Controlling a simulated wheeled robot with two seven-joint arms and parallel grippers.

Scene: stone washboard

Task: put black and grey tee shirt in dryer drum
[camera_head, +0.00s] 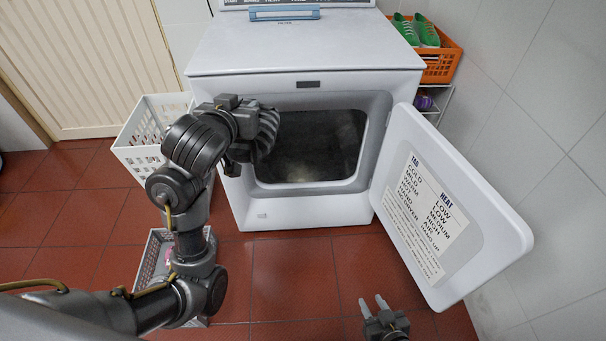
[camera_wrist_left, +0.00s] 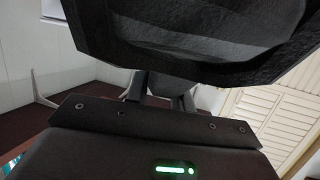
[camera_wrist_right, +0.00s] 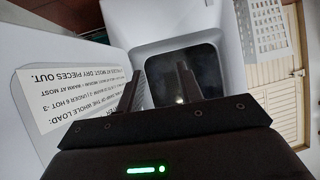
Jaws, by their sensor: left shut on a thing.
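The black and grey tee shirt (camera_head: 265,133) is bunched up at the left edge of the dryer opening in the head view. My left gripper (camera_head: 243,122) is shut on it, its fingertips largely hidden. In the left wrist view the shirt (camera_wrist_left: 190,35) fills the top as dark cloth. The dryer drum (camera_head: 320,147) shows as a dark opening in the white dryer's front, just right of the shirt. I cannot tell whether the shirt is past the rim. My right gripper (camera_head: 374,303) is open and empty, low in front of the dryer; its parted fingers (camera_wrist_right: 158,85) face the opening.
The dryer door (camera_head: 485,225) stands open to the right, with printed labels inside. A white basket (camera_head: 143,135) stands left of the dryer, and a lower basket (camera_head: 152,262) sits behind my left arm. An orange crate (camera_head: 443,65) holds green shoes. Red floor before the dryer is clear.

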